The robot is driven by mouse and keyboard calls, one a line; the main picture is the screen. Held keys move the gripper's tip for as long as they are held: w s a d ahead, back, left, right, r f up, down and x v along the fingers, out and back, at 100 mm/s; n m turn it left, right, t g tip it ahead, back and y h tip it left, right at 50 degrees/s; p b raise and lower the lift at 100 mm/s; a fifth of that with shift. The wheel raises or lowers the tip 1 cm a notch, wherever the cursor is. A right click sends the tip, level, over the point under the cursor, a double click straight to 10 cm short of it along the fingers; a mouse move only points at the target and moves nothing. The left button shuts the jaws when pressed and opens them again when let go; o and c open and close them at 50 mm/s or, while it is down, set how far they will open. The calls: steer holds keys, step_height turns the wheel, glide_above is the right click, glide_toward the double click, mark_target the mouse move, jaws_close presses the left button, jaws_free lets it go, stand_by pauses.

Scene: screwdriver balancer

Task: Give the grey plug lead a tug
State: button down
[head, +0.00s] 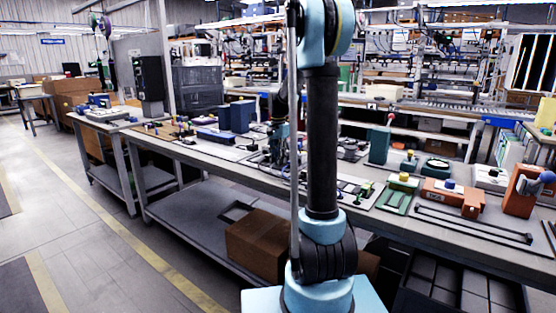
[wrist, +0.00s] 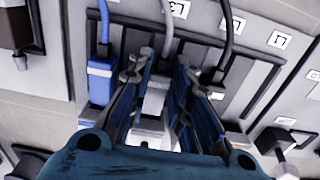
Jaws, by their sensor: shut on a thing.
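In the wrist view my gripper (wrist: 161,78) is shut on a pale grey plug (wrist: 154,100), with one finger on each side of it. A grey lead (wrist: 168,28) runs up from the plug, past the panel slots. The plug's lower part is partly covered by the fingers and my gripper body, so I cannot tell how deep it sits. In the head view my own arm hides the plug, and my gripper is not clear there.
Left of my gripper is a blue plug (wrist: 101,82) with a blue lead (wrist: 105,22). Close on the right a darker lead (wrist: 228,38) rises from another plug. In the head view, a long workbench (head: 190,150) carries several fixtures; the aisle (head: 90,215) is clear.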

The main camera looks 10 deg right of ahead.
steer(key=shift+w+d, duration=0.1)
steer(key=shift+w, duration=0.05)
steer(key=c, duration=1.4)
jaws_free()
steer(key=shift+o, duration=0.2)
step_height(320, 180, up, 12)
